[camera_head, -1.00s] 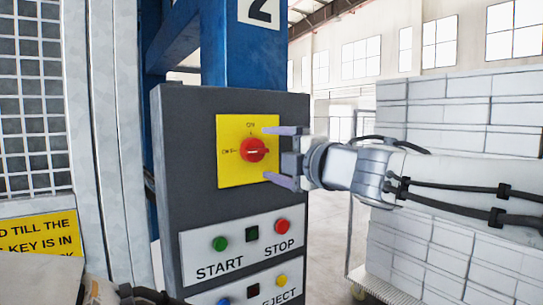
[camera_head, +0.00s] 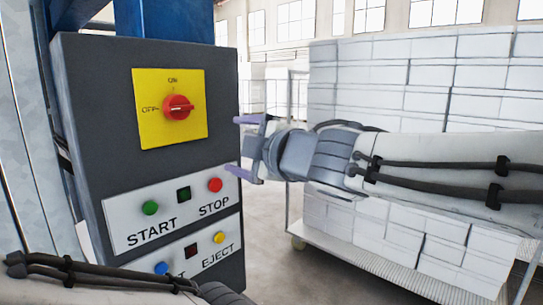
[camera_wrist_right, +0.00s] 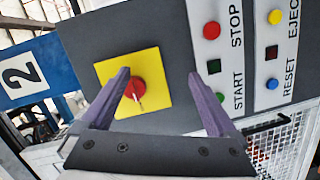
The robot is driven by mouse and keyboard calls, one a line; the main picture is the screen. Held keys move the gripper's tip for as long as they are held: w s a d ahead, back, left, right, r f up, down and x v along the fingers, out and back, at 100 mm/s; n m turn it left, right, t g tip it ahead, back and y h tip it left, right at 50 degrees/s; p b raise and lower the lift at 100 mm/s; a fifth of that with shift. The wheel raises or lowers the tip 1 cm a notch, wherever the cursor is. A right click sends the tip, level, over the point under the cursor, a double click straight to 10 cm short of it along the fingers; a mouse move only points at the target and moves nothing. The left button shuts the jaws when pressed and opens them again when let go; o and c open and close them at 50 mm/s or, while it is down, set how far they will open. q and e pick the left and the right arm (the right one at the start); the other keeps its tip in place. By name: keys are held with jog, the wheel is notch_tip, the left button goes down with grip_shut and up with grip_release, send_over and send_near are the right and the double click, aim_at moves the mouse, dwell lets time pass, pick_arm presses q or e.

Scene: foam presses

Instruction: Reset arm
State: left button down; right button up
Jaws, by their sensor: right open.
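My right gripper (camera_head: 240,146) is open and empty, just to the right of the dark grey control box (camera_head: 100,80) in the head view. In the right wrist view its two purple fingers (camera_wrist_right: 158,100) point toward the box, apart from each other with nothing between them. The red rotary switch (camera_head: 178,107) sits on a yellow plate (camera_head: 150,130) marked ON and OFF; it also shows in the right wrist view (camera_wrist_right: 136,89), partly behind one finger. My left gripper is not in view; only part of my left arm shows at the lower left.
Below the switch are a green START button (camera_head: 150,208), a red STOP button (camera_head: 215,185), a blue button (camera_head: 161,269) and a yellow EJECT button (camera_head: 218,237). A cart (camera_head: 370,262) stacked with white blocks (camera_head: 400,95) stands at the right. Open floor lies between box and cart.

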jog(key=s+d+f+m+g+h, duration=0.2)
jog(key=s+d+f+m+h, duration=0.15)
jog(key=f, duration=0.45)
jog(key=s+d+f+m+g+h, duration=0.1)
jog(key=s+d+f+m+h, duration=0.2)
jog(key=f, duration=0.5)
jog(key=s+d+f+m+g+h, duration=0.1)
jog(key=d+f+m+g, duration=0.2)
jog(key=f, duration=0.5)
jog(key=s+d+f+m+g+h, duration=0.1)
jog(key=s+d+f+m+g, duration=0.1)
jog(key=s+f, duration=0.3)
jog(key=s+d+f+m+g+h, duration=0.1)
jog(key=s+d+f+m+g, duration=0.1)
jog(key=s, duration=1.1)
notch_tip(320, 180, down, 4)
jog(key=m+g, duration=0.1)
jog(key=g, duration=0.1)
jog(key=shift+d+r+m+g, duration=0.2)
jog(key=shift+d+m+g, duration=0.05)
jog(key=shift+m+g, duration=0.15)
